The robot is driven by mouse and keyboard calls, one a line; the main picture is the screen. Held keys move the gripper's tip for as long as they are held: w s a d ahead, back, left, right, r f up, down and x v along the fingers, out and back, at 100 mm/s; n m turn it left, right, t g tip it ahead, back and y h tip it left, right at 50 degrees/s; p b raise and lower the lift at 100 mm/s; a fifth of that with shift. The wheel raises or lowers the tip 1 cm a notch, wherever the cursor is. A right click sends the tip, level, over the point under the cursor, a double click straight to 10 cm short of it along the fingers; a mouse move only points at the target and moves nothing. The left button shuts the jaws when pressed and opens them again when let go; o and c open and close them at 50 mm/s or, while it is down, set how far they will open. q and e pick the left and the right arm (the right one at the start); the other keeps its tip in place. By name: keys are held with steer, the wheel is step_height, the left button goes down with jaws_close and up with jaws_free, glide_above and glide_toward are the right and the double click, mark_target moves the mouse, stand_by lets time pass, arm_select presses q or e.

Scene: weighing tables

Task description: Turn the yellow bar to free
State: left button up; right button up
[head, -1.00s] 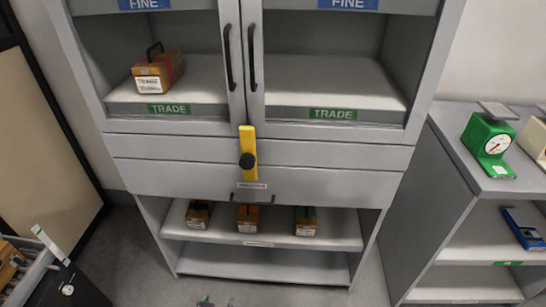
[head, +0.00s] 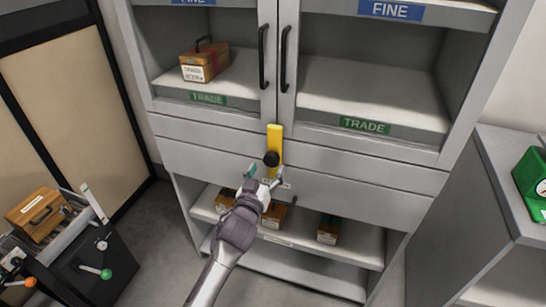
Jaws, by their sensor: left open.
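The yellow bar (head: 275,138) is upright on the front of the grey cabinet, with a round black knob (head: 271,159) near its lower end. Its upper part lies over the seam between the two doors, below their black handles. My left gripper (head: 265,173) is open just below the knob, its fingers spread to either side. I cannot tell whether it touches the bar. The gripper and forearm hide part of the small label below the bar. My right gripper is not in view.
A wooden box (head: 204,62) stands on the left TRADE shelf. A black-sided cart (head: 75,255) with a wooden box stands at left. A green scale (head: 533,184) is at right.

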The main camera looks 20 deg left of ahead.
mark_target(270, 162)
arm_select(q)
steer(key=w, duration=0.6)
jaws_close()
stand_by(0.3)
